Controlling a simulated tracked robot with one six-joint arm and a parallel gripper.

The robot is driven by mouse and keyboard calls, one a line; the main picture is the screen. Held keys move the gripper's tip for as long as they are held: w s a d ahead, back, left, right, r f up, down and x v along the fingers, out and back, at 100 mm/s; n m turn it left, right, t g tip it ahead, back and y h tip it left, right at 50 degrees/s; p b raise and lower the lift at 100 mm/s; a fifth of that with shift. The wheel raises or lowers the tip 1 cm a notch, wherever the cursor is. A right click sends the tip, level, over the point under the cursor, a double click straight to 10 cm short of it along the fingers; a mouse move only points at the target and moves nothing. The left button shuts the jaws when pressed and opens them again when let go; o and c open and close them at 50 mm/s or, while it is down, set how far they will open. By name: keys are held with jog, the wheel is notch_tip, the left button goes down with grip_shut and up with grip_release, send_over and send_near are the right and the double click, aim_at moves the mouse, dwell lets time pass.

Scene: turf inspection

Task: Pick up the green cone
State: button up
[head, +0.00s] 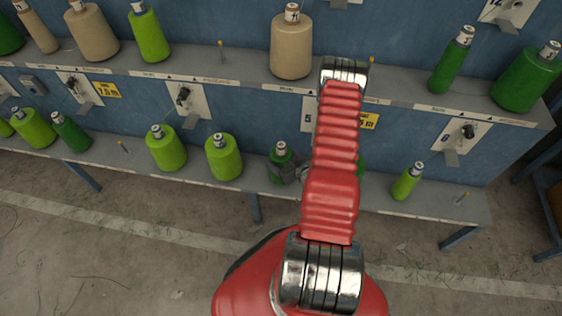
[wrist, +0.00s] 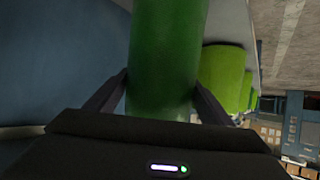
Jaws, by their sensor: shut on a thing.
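A dark green cone (head: 281,153) with a pale labelled top is at the lower shelf, just left of my red arm in the head view. My gripper (head: 288,172) is around its body, and the arm hides part of the area beside it. In the wrist view the green cone (wrist: 164,50) fills the space between the two dark fingers of my gripper (wrist: 161,80), which are shut on its sides. Its base is hard to see, so I cannot tell whether it touches the shelf.
Lime green cones (head: 223,156) stand left of it on the lower shelf (head: 330,195), with a smaller one (head: 407,181) at right. A dark green piece (head: 361,165) shows behind my arm. The upper shelf (head: 240,66) holds beige and green cones. A blue panel rises behind.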

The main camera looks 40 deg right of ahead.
aim_at(280, 144)
jog(key=shift+r, duration=4.9)
